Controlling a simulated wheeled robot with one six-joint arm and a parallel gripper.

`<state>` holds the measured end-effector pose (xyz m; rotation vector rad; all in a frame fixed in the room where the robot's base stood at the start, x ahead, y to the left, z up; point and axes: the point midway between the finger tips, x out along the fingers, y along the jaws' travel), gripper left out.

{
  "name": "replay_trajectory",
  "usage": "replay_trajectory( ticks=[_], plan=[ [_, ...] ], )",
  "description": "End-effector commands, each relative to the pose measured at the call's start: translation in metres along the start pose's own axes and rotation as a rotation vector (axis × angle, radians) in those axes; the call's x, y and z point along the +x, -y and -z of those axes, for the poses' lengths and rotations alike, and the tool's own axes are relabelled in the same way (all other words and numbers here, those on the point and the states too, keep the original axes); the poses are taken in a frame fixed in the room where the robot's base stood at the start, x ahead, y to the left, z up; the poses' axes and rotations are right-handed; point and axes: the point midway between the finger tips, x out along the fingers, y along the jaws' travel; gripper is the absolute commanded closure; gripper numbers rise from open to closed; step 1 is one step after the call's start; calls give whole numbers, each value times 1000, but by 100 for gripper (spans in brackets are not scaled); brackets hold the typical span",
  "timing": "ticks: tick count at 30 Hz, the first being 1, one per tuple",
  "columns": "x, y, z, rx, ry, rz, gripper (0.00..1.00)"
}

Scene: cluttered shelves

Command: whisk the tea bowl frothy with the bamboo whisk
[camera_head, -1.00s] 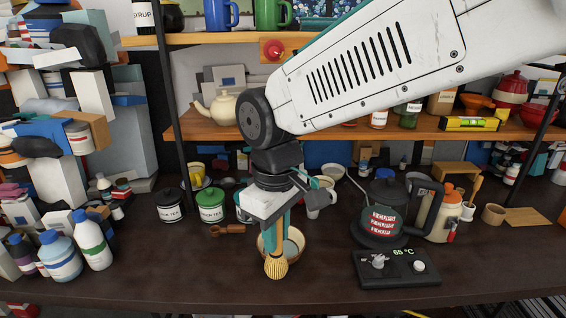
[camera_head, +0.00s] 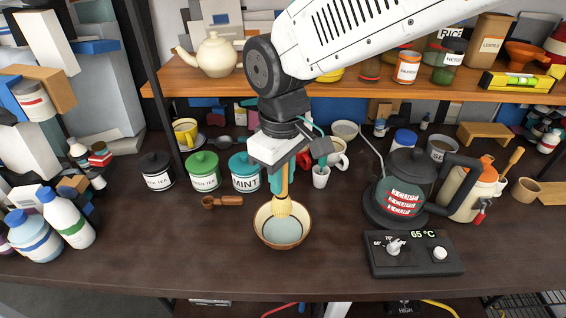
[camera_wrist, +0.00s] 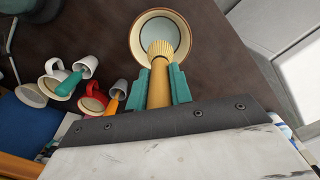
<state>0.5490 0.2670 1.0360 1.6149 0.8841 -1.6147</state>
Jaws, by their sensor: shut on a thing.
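The tea bowl (camera_head: 262,238) stands on the dark table, tan with a brown rim and pale bluish liquid inside. It also shows at the top of the wrist view (camera_wrist: 137,38). My gripper (camera_head: 281,184) is shut on the handle of the bamboo whisk (camera_head: 283,206), and its teal fingers (camera_wrist: 158,86) clasp the handle from both sides in the wrist view. The whisk points down, and its tines overlap the far part of the bowl opening. I cannot tell whether the tines touch the liquid. No froth shows on the liquid.
Tea canisters (camera_head: 203,172) and a wooden scoop (camera_head: 222,201) are left of the bowl. A kettle (camera_head: 408,185) and its control base (camera_head: 415,254) reading 65 °C are to the right. Cups (camera_head: 337,160) stand behind my gripper. The table in front of the bowl is clear.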

Motion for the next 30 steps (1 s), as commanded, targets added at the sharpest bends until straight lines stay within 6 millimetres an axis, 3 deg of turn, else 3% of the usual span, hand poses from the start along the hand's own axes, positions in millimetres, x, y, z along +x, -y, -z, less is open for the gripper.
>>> replay_trajectory(
  ticks=[18,30],
  plan=[
    [61,-1,-1,2,2,1,100],
    [78,-1,-1,2,0,0,100]
  ],
)
